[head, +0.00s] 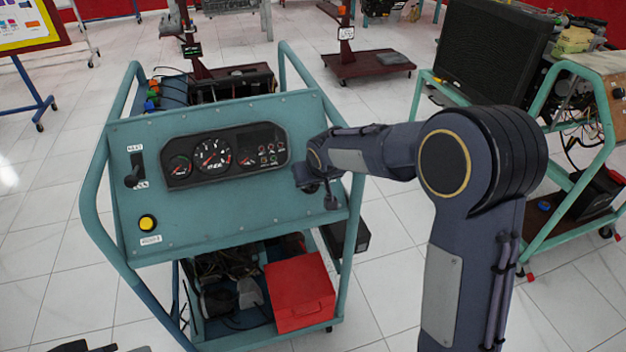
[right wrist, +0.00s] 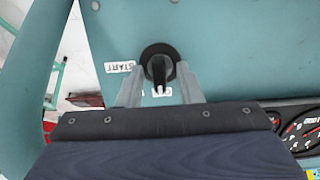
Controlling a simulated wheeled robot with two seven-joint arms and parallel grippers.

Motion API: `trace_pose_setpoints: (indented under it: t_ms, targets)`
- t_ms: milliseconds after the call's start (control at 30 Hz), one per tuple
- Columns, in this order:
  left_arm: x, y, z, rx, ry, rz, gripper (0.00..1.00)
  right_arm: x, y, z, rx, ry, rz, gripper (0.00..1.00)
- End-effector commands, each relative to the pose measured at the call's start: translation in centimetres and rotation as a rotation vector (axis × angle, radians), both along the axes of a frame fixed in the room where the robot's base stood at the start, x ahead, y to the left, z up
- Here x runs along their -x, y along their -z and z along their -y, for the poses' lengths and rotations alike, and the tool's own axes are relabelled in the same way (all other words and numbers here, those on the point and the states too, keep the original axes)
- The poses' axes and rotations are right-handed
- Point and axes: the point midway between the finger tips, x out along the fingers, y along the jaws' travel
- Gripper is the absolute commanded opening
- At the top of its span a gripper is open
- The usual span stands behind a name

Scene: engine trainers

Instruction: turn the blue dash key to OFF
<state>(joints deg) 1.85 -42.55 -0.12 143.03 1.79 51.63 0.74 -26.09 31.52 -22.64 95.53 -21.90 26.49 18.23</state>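In the right wrist view the dash key (right wrist: 159,68) is a dark handle in a round black switch on the teal panel. It looks black, not blue, and its handle points down in the picture. A START label (right wrist: 119,66) is to its left, and another label below it is partly covered. My right gripper (right wrist: 161,66) is open, with one finger on each side of the key and small gaps showing. In the head view my right gripper (head: 318,188) is at the panel's right end and hides the key. I cannot make out my left gripper.
The teal panel (head: 205,122) carries a gauge cluster (head: 226,155), a black lever switch (head: 133,170) and a yellow button (head: 148,223). The frame's tube rail (head: 357,190) runs close beside my right gripper. A red box (head: 299,290) sits below. Another trainer stands right.

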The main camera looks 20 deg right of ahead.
Motion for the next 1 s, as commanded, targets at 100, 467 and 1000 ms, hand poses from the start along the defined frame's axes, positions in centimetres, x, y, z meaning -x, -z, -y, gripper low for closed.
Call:
trace_pose_setpoints:
  t_ms: [100, 467, 1000]
  targets:
    - [0.0, 0.0, 0.0, 0.0, 0.0, 0.0, 0.36, 0.0, 0.0, 0.0, -0.001, 0.001, 0.0, 0.33]
    - [0.0, 0.2, 0.0, 0.0, 0.0, 0.0, 0.36, 2.5, -4.2, 0.0, -0.001, -0.002, 0.005, 0.33]
    - [0.0, 0.2, 0.0, 0.0, 0.0, 0.0, 0.36, 4.2, -6.6, 0.1, 0.0, 0.0, -0.001, 0.33]
